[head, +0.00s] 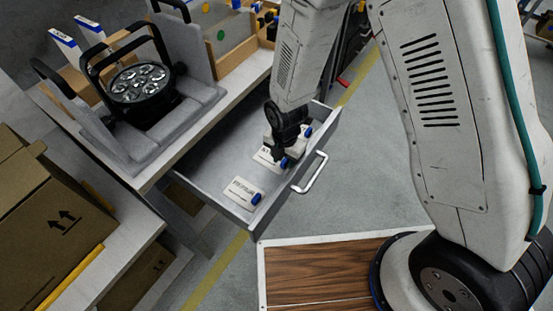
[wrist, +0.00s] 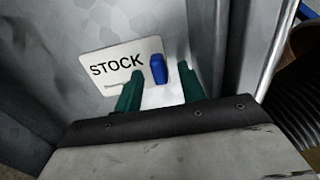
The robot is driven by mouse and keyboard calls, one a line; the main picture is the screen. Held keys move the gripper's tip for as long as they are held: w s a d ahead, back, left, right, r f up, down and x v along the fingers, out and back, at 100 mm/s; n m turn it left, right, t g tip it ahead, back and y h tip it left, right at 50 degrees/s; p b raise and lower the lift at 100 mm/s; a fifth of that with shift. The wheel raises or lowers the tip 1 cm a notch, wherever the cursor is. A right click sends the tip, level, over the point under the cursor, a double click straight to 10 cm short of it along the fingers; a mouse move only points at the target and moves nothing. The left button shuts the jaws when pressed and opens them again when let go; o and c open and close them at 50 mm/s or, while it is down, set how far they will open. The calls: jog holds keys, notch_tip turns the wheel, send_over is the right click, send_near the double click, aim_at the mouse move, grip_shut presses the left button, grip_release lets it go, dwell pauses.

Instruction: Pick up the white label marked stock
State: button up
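The white label marked STOCK (wrist: 112,68) lies on the grey drawer floor in the wrist view, with a blue tab (wrist: 158,69) at its right end. In the head view a white label (head: 265,158), partly hidden by my gripper, lies under it and seems to be the same one. My gripper (wrist: 160,70) has two green fingers standing apart, with the blue tab showing between their tips. It points down into the drawer; in the head view my gripper (head: 281,152) hides part of the label. I cannot tell whether the fingers touch the tab.
The open drawer (head: 222,205) has low walls and a handle (head: 312,174) at its front. Another white label (head: 243,191) with a blue tab lies nearer, and a further blue tab (head: 308,131) shows beyond. A black par can (head: 143,85) sits in a grey cradle on the bench.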

grip_shut()
jog(key=shift+r, duration=0.1)
